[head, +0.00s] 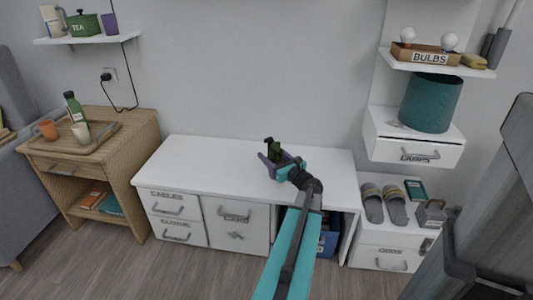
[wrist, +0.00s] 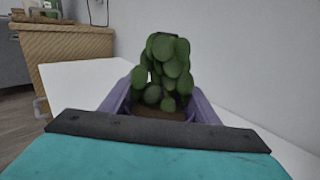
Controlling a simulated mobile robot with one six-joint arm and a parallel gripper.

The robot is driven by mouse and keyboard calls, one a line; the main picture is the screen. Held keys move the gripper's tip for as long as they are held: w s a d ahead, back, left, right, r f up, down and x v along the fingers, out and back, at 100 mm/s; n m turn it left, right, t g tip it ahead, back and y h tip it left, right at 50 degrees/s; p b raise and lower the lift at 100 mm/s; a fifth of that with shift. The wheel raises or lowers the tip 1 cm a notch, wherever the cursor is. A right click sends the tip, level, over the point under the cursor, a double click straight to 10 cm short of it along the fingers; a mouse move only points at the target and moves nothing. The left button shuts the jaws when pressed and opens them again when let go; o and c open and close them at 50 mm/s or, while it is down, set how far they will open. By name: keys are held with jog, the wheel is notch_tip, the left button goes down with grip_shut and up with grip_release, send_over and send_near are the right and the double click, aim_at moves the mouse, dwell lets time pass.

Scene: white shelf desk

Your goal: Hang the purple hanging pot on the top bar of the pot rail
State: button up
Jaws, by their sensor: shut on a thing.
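The purple hanging pot (head: 264,161) with a green leafy plant in it is over the white desk, near its middle. It also fills the centre of the wrist view, where its purple sides (wrist: 204,108), dark soil and round leaves show. My gripper (head: 284,168) is shut on the pot at its near right side. The pot looks about upright in the wrist view. I cannot tell whether its base touches the desk top. The pot's lower part is hidden by my gripper. The pot rail is not seen in either view.
The white desk (head: 195,160) is otherwise clear on top. A wooden cabinet (head: 130,135) with a tray, bottle and cups stands at left. A shelf with a bulbs box (head: 421,54) and a teal lampshade (head: 430,102) are at right. Slippers (head: 395,203) lie below them.

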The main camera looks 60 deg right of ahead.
jog(key=shift+r, duration=0.1)
dwell(0.6)
jog(key=w+a+r+n+t+y, duration=0.1)
jog(key=w+a+r+n+y, duration=0.2)
jog(key=w+a, duration=0.65)
jog(key=w+a+r+n+y, duration=0.1)
jog(key=w+a+n+y, duration=0.1)
jog(key=w+a+y, duration=0.55)
jog(key=w+a+r+n+t+y, duration=0.1)
jog(key=w+a+r+n+y, duration=0.15)
jog(key=w+a, duration=0.95)
jog(key=a+r+n+g+y, duration=0.1)
jog(key=a+n+g+y, duration=0.1)
jog(key=a, duration=1.1)
jog(key=w+a+r+n+g+y, duration=0.1)
jog(key=a+n+y, duration=0.3)
jog(key=a, duration=1)
jog(key=a+r+n+g+y, duration=0.2)
jog(key=a+n+g+y, duration=0.1)
jog(key=a, duration=1)
jog(key=shift+w+a+r+g+y, duration=0.25)
jog(key=shift+w+a+g+y, duration=0.1)
jog(key=shift+g+y, duration=0.2)
